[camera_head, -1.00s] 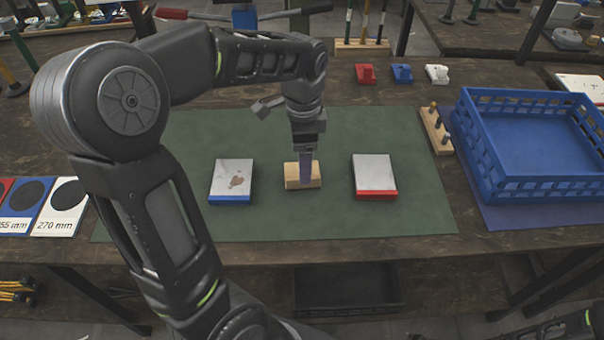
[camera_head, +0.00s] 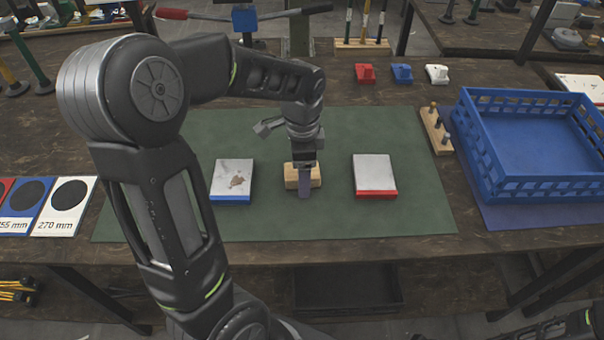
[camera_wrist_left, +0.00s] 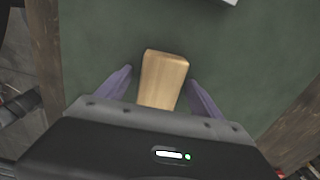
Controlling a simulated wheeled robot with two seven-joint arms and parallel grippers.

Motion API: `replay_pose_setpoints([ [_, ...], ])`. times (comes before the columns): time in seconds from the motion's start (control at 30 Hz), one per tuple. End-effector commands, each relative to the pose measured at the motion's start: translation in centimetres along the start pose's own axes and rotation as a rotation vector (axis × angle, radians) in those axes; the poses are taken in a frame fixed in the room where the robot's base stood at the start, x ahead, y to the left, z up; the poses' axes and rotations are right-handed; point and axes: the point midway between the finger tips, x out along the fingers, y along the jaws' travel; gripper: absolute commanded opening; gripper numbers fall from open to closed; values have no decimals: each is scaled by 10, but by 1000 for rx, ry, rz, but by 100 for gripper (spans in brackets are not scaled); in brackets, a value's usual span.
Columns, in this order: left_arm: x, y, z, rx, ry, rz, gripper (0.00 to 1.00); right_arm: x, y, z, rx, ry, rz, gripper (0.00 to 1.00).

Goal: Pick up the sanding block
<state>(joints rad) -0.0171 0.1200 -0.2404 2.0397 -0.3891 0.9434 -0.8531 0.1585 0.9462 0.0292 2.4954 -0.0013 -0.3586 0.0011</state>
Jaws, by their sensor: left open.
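The sanding block, a small pale wooden block (camera_head: 290,176), lies on the green mat (camera_head: 420,205) between two flat plates. My left gripper (camera_head: 304,190) is directly over it, pointing down, and hides part of it. In the left wrist view the block (camera_wrist_left: 163,78) sits between the two open purple fingers of my left gripper (camera_wrist_left: 160,86). There is a visible gap on each side of the block. The block's near end is hidden behind the gripper body. I do not see my right gripper.
A blue-edged plate (camera_head: 232,178) lies left of the block and a red-edged plate (camera_head: 374,174) right of it. A blue crate (camera_head: 535,185) and a peg rack (camera_head: 436,134) stand further right. Red, blue and white pieces sit behind the mat. The front of the mat is clear.

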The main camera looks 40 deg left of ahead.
Motion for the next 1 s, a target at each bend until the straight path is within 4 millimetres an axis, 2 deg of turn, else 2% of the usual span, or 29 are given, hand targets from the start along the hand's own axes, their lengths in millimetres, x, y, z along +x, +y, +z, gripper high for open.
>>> replay_pose_setpoints([
  [0.07, 0, 0, 0, 0, 0, 0, 73, 0, 0, 0, 0, 0, 0, 36],
  [0.8, 0, 0, 0, 0, 0, 0, 13, 0, 0, 0, 0, 0, 0, 36],
  [1.0, 0, 0, 0, 0, 0, 0, 11, 0, 0, 0, 0, 0, 0, 36],
])
